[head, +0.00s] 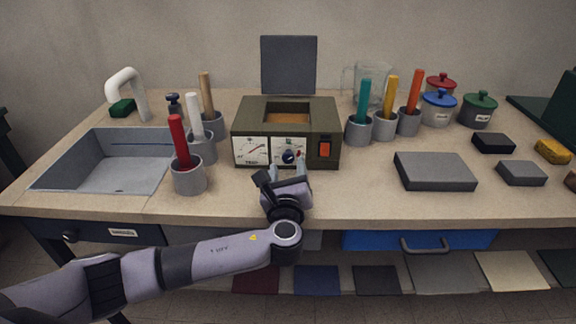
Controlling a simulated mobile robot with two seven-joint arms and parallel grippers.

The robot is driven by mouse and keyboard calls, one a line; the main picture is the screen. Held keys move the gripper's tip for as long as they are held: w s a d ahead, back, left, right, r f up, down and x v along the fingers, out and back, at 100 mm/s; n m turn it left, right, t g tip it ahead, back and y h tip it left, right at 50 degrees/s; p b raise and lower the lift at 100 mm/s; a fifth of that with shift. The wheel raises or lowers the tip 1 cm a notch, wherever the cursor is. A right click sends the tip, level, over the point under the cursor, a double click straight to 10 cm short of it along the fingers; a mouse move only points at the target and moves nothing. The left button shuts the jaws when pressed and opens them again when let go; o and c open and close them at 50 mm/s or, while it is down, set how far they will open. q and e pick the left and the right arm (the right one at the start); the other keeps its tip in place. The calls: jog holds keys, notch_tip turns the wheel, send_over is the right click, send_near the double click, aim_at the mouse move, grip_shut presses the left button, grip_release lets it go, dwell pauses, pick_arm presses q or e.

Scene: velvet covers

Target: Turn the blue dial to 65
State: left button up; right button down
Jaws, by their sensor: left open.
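The blue dial (288,156) sits on a white scale plate on the front of an olive-green box (243,117) in the middle of the table. Its pointer and numbers are too small to read. My left gripper (283,173) is open right in front of the dial, just below it in the picture. I cannot tell whether its fingers touch the dial. A white gauge (251,150) with a needle is left of the dial, and an orange-red switch (324,149) is right of it. My right gripper is not in view.
Left of the box stand grey cups with a red handle (179,140), a white one and a wooden one, beside a sink (102,172). Right are cups with coloured handles (364,97), lidded jars (439,107) and dark blocks (434,171).

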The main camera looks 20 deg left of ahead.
pick_arm(q)
jog(key=shift+x, duration=0.9)
jog(key=c, duration=1.1)
jog(key=shift+o, duration=0.2)
jog(key=shift+r+m+p, duration=0.15)
jog(key=shift+m+p, duration=0.25)
jog(key=shift+p, duration=0.25)
jog(key=shift+m+p, duration=0.35)
jog(key=shift+m, duration=0.05)
